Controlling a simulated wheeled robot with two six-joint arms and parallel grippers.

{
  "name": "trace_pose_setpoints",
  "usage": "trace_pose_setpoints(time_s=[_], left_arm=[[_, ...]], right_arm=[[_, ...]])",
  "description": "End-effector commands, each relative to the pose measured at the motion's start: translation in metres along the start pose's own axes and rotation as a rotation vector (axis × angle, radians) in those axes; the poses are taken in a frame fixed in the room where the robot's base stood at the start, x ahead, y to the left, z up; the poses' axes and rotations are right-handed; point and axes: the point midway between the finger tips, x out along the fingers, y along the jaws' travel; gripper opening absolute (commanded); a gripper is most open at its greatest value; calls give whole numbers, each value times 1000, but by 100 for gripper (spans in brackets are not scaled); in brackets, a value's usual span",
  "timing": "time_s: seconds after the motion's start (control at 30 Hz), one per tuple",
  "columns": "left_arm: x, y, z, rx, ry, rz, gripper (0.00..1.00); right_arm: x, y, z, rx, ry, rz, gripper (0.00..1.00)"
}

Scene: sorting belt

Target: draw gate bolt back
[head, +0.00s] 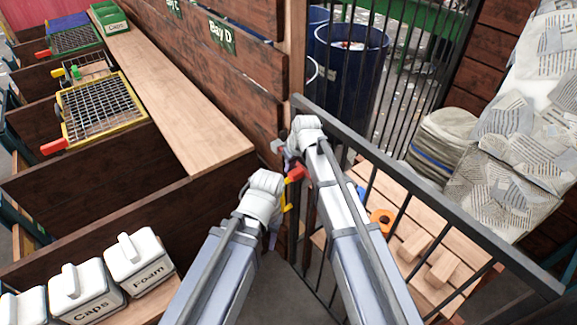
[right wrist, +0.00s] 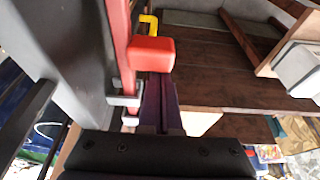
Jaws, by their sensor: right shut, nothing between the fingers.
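The gate (head: 420,190) of dark metal bars stands right of centre in the head view. Its bolt has a red knob (head: 295,174) beside my right gripper (head: 284,155). In the right wrist view the red bolt rod (right wrist: 121,40) runs along the grey gate post (right wrist: 75,50) through a small bracket, with the red knob (right wrist: 151,54) sticking out. My right gripper (right wrist: 160,85) is shut and empty, its fingertips close to the knob; I cannot tell if they touch. My left gripper (head: 276,222) is lower, near the post, its fingers mostly hidden by its own wrist.
A yellow hook (right wrist: 150,22) is beside the bolt rod. Wooden bay walls (head: 235,60) and a plank shelf (head: 170,95) stand left. White lidded bins (head: 140,262) sit at lower left. Newspaper bundles (head: 515,150) and a blue barrel (head: 345,75) are beyond the gate.

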Motion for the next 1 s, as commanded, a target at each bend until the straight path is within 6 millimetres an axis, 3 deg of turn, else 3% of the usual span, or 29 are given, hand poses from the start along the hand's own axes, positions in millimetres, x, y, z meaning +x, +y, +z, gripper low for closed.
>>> trace_pose_setpoints(time_s=[0.4, 0.8, 1.0], left_arm=[[0, 0, 0, 0, 0, 0, 50], [0, 0, 0, 0, 0, 0, 50], [0, 0, 0, 0, 0, 0, 50]], right_arm=[[-22, -1, 63, 1, 0, 1, 0], [-22, 0, 65, 0, -7, 1, 0], [-18, 2, 56, 0, -6, 2, 0]])
